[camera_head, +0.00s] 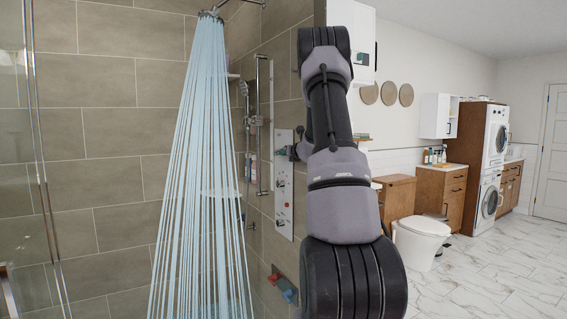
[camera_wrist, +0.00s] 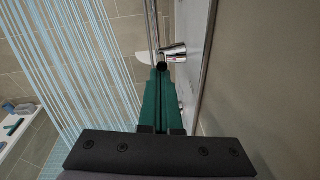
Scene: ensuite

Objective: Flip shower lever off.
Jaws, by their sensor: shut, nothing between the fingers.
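The shower runs: pale blue streams of water (camera_head: 205,160) fall from the shower head (camera_head: 209,13) in the head view. A pale control panel (camera_head: 284,210) with several knobs is on the tiled wall, left of my arm. My gripper (camera_head: 289,151) is at the upper part of this panel. In the wrist view, my gripper's green fingers (camera_wrist: 161,70) are shut and empty. Their tips are at a chrome lever (camera_wrist: 173,52) that sticks out from the panel (camera_wrist: 194,45). I cannot tell whether they touch it. In the head view my arm and gripper hide this lever.
A hand shower on a rail (camera_head: 263,125) is left of the panel. A small shelf with red and blue items (camera_head: 286,289) is low on the wall. A glass screen edge (camera_head: 40,160) stands at the left. A toilet (camera_head: 420,238) and open marble floor (camera_head: 500,265) lie right.

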